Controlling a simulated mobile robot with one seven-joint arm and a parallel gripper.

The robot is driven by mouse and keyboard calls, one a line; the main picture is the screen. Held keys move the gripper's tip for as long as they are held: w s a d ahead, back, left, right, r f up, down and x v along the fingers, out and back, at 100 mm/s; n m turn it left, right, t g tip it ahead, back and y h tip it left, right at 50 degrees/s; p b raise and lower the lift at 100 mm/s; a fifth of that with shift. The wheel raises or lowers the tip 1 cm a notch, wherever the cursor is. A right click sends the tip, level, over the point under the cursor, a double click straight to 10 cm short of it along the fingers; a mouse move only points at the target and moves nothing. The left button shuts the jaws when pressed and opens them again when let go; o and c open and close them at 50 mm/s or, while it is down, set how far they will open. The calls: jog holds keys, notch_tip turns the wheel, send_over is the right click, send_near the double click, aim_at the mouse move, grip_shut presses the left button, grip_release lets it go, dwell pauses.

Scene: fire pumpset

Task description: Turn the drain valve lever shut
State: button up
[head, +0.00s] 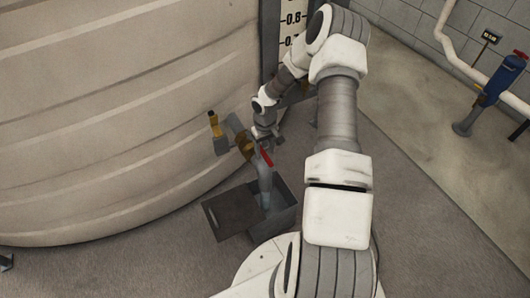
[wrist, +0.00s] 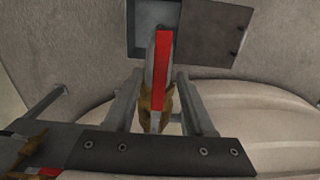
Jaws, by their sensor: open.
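The drain valve's red lever (head: 267,158) shows beside a brass valve body (head: 244,145) at the foot of the tank. In the wrist view the red lever (wrist: 162,72) points up the picture, with the brass body (wrist: 157,103) below it. My gripper (head: 267,140) is at the valve in the head view, its fingers small and partly hidden. In the wrist view my gripper (wrist: 158,76) is open, with one finger on each side of the lever. Gaps show between the lever and both fingers; their height difference is hard to judge.
A grey pipe (head: 264,186) runs down from the valve into an open floor box (head: 285,217) with a dark plate (head: 232,212) beside it. The large beige tank (head: 110,110) fills the left. A blue fitting (head: 500,80) stands far right. Floor between is clear.

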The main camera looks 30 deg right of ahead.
jog(key=shift+f, duration=0.15)
grip_shut()
dwell(1.4)
